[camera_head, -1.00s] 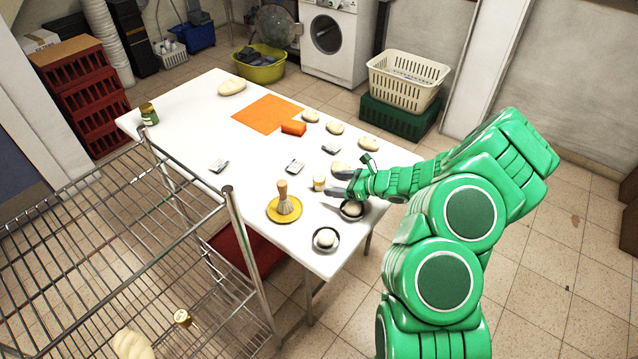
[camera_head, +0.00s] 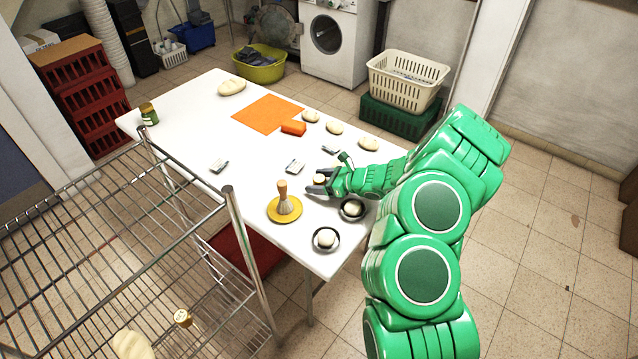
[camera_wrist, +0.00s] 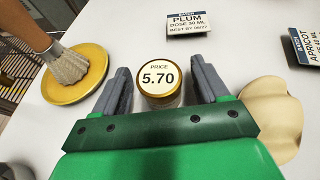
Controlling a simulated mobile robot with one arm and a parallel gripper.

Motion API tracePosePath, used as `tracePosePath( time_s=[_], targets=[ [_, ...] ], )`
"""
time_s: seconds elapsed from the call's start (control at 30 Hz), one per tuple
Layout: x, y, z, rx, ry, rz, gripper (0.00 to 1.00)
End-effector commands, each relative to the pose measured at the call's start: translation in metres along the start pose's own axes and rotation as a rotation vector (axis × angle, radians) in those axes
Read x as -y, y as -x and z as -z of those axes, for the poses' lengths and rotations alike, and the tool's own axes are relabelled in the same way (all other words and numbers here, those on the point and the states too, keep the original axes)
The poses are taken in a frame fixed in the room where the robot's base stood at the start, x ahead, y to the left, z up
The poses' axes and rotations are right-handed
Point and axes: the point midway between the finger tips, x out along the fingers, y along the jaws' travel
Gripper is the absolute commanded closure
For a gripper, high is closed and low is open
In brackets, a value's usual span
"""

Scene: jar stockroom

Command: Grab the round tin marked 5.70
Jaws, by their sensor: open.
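The round tin (camera_wrist: 159,78) has a white lid that reads "PRICE 5.70" and a brown-gold rim. It stands upright on the white table. My gripper (camera_wrist: 161,82) is open, with one grey finger on each side of the tin in the wrist view. Small gaps show between the fingers and the tin. In the head view my gripper (camera_head: 316,184) is low over the table around the tin (camera_head: 320,178), which is partly hidden by the fingers.
A yellow dish (camera_wrist: 78,88) with a brush (camera_wrist: 62,58) lies to the left. A pale stone-like object (camera_wrist: 272,112) is close to the right finger. A "PLUM" card (camera_wrist: 187,22) and an "APRICOT" card (camera_wrist: 306,46) lie beyond.

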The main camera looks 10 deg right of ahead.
Motion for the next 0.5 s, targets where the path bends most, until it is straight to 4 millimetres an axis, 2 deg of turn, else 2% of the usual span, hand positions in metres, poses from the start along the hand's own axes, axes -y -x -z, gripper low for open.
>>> tracePosePath(
  time_s=[0.13, 0.5],
  targets=[
    [0.0001, 0.0001, 0.0, 0.0, 0.0, 0.0, 0.26],
    [0.0001, 0.0002, 0.0002, -0.001, 0.0, 0.0, 0.82]
  ],
)
